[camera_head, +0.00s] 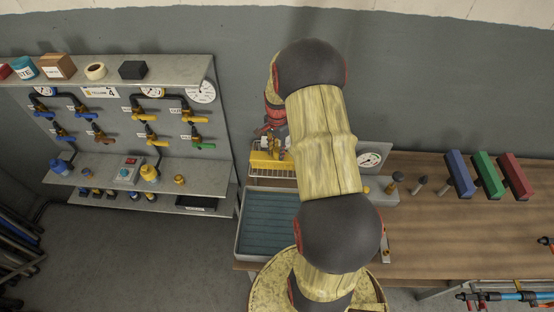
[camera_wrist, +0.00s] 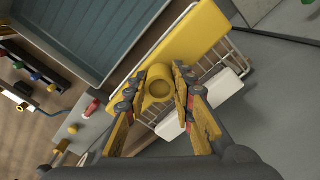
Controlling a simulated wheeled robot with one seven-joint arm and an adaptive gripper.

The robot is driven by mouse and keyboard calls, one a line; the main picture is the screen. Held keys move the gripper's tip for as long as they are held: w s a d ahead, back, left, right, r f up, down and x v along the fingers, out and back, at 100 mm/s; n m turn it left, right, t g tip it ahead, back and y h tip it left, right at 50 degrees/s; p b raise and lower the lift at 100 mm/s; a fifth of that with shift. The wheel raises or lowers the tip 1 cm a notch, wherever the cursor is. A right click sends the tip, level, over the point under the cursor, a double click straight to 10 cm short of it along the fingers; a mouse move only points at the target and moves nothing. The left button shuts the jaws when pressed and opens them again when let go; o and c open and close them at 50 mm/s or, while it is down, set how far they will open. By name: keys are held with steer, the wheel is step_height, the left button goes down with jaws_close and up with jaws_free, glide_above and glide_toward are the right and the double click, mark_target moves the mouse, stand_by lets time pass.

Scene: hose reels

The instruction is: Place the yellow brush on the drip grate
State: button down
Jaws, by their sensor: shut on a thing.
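The yellow brush (camera_wrist: 192,42) is a broad yellow block with a round, hollow-topped handle, and it also shows in the head view (camera_head: 262,161). My gripper (camera_wrist: 155,88) has its fingers on both sides of the round handle and is shut on it. In the head view my gripper (camera_head: 274,142) points down at the brush, partly hidden by my arm. The brush is at a wire rack (camera_head: 268,173); I cannot tell whether it touches the rack. The drip grate (camera_head: 268,222) is a blue-grey slatted panel in a pale tray, in front of the rack. It also shows in the wrist view (camera_wrist: 88,30).
A white block (camera_wrist: 214,96) sits in the wire rack beside the brush. A gauge (camera_head: 370,160) stands right of my arm. Blue, green and red blocks (camera_head: 487,175) stand on the wooden bench (camera_head: 440,235). A valve panel (camera_head: 150,125) is at left.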

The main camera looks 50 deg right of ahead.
steer(key=shift+w+d+f+b, duration=0.25)
steer(key=shift+w+d+f, duration=0.1)
steer(key=shift+f, duration=0.25)
steer(key=shift+w+d+f+b, duration=0.25)
steer(key=shift+w+d+f, duration=0.1)
steer(key=shift+f, duration=0.2)
steer(key=shift+w+f+b, duration=0.1)
steer(key=shift+f+b, duration=0.6)
steer(key=shift+f, duration=0.8)
steer(key=shift+f, duration=0.15)
steer(key=c, duration=1.5)
jaws_free()
